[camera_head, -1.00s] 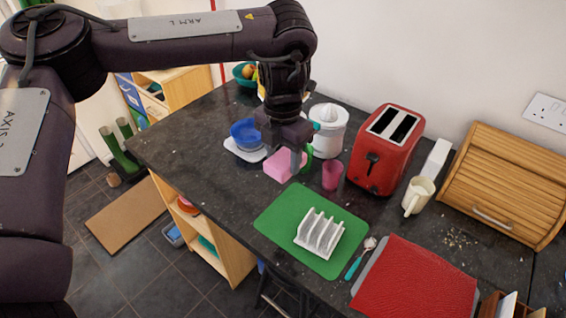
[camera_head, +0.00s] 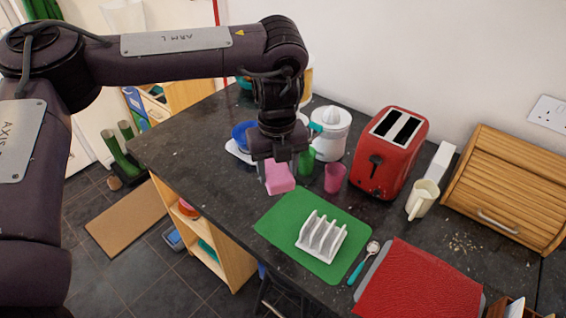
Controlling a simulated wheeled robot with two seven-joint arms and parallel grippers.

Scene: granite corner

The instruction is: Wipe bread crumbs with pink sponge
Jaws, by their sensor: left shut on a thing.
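The pink sponge (camera_head: 280,178) is held by my left gripper (camera_head: 280,162), which is shut on it. The sponge hangs over the dark counter, left of the pink cup and behind the green mat. The bread crumbs (camera_head: 463,243) are a small pale scatter on the counter at the right, in front of the wooden bread bin and right of the cream jug. The gripper and sponge are well to the left of the crumbs. My right gripper is not in view.
A green mat (camera_head: 272,220) carries a white toast rack (camera_head: 321,236). A pink cup (camera_head: 335,178), red toaster (camera_head: 391,152) and cream jug (camera_head: 421,198) stand between sponge and crumbs. A bread bin (camera_head: 508,190) is behind the crumbs; a red mat (camera_head: 420,283) lies in front.

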